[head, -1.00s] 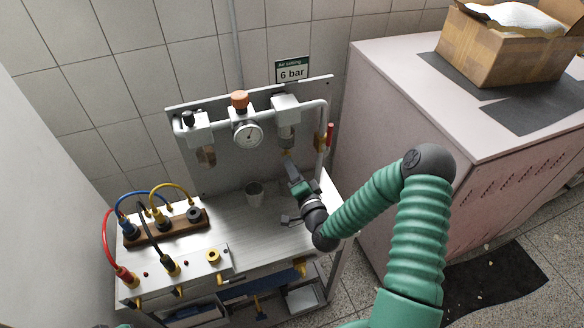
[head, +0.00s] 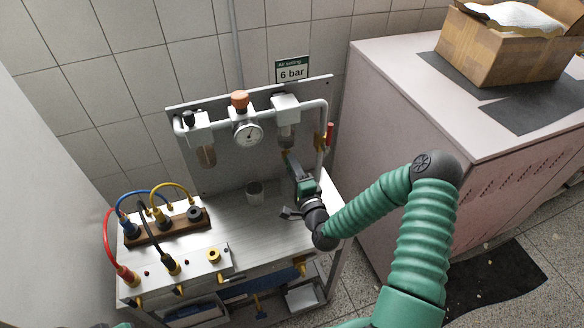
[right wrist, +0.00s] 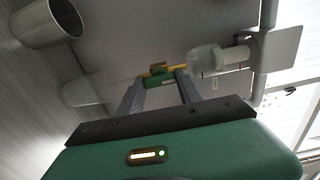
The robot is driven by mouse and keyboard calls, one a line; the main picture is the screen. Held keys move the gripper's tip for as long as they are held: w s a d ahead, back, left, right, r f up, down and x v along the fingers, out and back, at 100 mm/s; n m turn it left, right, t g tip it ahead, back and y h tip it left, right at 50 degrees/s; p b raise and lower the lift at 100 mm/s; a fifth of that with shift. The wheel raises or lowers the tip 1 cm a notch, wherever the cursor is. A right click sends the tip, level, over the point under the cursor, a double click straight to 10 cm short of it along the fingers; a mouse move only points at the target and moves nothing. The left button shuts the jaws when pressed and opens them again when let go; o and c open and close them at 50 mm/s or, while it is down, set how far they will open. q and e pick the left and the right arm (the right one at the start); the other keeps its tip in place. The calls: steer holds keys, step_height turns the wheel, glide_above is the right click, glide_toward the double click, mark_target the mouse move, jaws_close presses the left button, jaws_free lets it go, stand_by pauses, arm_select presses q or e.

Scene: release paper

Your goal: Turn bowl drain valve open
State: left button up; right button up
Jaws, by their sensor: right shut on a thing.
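A filter unit with a clear bowl (head: 287,137) hangs at the right of the grey panel; the bowl also shows in the right wrist view (right wrist: 206,58). Below it is the small yellow and green drain valve (right wrist: 160,73). My right gripper (head: 287,158) reaches up under this bowl. In the right wrist view its two grey fingers (right wrist: 160,80) are shut on the valve, one on each side. The fingertips are small and partly hidden in the head view. My left gripper is not in view.
A second bowl (head: 206,156) with brown contents hangs at the left. A gauge (head: 247,133) sits between them. Hoses and a manifold (head: 165,230) fill the bench's left side.

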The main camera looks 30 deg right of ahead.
steer(key=shift+s+f, duration=0.15)
steer(key=shift+f, duration=0.3)
steer(key=o, duration=1.2)
steer(key=shift+o, duration=0.9)
steer(key=shift+r, duration=0.1)
steer(key=shift+d+r, duration=0.1)
steer(key=shift+d, duration=0.05)
steer(key=p+v, duration=0.4)
steer(key=v, duration=1.2)
steer(key=shift+s+p, duration=0.35)
steer(key=shift+s, duration=0.05)
